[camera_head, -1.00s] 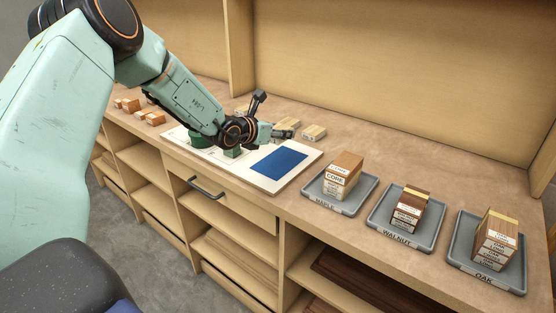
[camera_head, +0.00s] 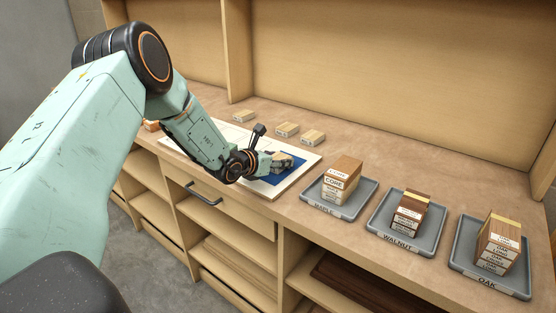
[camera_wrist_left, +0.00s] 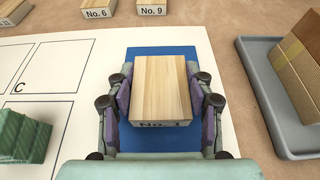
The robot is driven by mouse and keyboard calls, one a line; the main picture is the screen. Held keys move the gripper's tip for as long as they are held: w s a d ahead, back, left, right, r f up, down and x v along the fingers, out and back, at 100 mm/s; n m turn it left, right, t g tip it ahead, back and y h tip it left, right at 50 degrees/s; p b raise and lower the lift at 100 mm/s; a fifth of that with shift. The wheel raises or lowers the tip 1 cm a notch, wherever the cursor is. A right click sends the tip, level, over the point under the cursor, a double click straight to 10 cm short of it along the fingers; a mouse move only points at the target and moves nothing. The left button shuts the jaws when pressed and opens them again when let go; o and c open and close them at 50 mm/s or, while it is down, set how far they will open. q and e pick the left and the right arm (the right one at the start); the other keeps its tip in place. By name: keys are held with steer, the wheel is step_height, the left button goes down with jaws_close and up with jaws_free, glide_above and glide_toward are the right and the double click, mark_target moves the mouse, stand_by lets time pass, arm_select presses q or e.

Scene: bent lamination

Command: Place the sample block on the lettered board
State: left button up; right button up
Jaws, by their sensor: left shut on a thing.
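My left gripper (camera_head: 277,163) is shut on a pale wooden sample block (camera_wrist_left: 160,90), its fingers on two opposite sides. The block's end label seems to read "No. 1", its lower edge hidden. The block is over the blue rectangle (camera_wrist_left: 203,143) on the right part of the white lettered board (camera_wrist_left: 93,62). I cannot tell whether it touches the surface. In the head view the arm and gripper cover part of the blue area (camera_head: 268,179). Outlined cells, one marked C, lie left of it in the wrist view. My right gripper is not in view.
A green block (camera_wrist_left: 24,138) sits on the board's left. Several loose numbered blocks (camera_head: 313,137) lie behind the board. To its right, grey trays marked Maple (camera_head: 318,203), Walnut (camera_head: 372,228) and Oak (camera_head: 465,264) hold stacked blocks. A drawer handle (camera_head: 204,193) is below the front edge.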

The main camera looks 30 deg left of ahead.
arm_select(q)
steer(key=o, duration=1.2)
steer(key=shift+d, duration=0.15)
steer(key=shift+s+a+r+p, duration=0.2)
steer(key=shift+s+r+p, duration=0.1)
steer(key=shift+r+p, duration=0.05)
steer(key=p+v, duration=0.3)
steer(key=v, duration=0.6)
steer(key=shift+r, duration=0.15)
steer(key=shift+s+r+p, duration=0.25)
steer(key=shift+s+p, duration=0.35)
steer(key=shift+s, duration=0.05)
steer(key=shift+s+r, duration=0.1)
steer(key=shift+s, duration=0.35)
steer(key=shift+c, duration=0.4)
